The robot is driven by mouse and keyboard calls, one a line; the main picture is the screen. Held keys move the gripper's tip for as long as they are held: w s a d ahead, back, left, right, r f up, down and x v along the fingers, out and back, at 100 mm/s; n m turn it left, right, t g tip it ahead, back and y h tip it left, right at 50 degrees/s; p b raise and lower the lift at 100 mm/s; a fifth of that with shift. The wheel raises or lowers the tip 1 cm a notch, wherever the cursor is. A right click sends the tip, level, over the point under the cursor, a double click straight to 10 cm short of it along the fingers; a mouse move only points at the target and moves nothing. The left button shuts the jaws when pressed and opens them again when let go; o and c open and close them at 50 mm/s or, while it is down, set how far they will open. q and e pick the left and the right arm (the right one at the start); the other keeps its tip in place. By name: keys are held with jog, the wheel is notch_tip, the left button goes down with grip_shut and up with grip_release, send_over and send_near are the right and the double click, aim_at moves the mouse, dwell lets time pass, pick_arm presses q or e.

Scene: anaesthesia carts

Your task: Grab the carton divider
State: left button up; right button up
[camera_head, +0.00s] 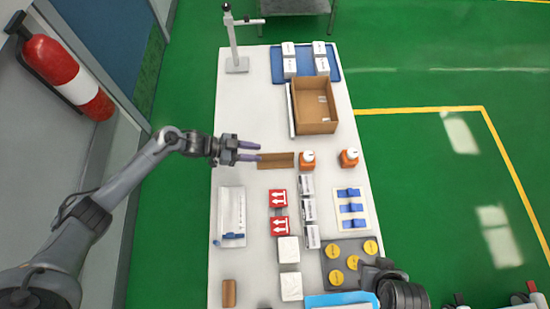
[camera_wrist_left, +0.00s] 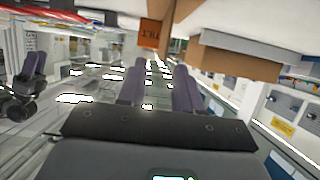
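The carton divider, a flat brown cardboard strip (camera_head: 278,160), lies on the white table in the head view, left of an orange bottle (camera_head: 307,161). My left gripper (camera_head: 257,151) is at the strip's left end, its two purple-grey fingers apart. In the left wrist view the gap between the fingers (camera_wrist_left: 158,70) looks empty. Brown cardboard shows near the top of that view, but I cannot tell which piece is the divider. The open brown carton (camera_head: 333,104) stands farther back. My right gripper (camera_head: 375,268) is at the bottom of the head view, partly hidden by its own wrist.
A second orange bottle (camera_head: 349,159) stands to the right. Red boxes (camera_head: 278,198), white boxes and a tray with blue items (camera_head: 367,208) fill the nearer table. A grey stand (camera_head: 237,64) and a blue tray (camera_head: 306,77) are at the back.

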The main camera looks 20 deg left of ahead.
aim_at(269, 154)
pick_arm(q)
jog(key=x, duration=0.4)
jog(key=shift+w+d, duration=0.3)
jog(key=shift+d, duration=0.05)
grip_shut()
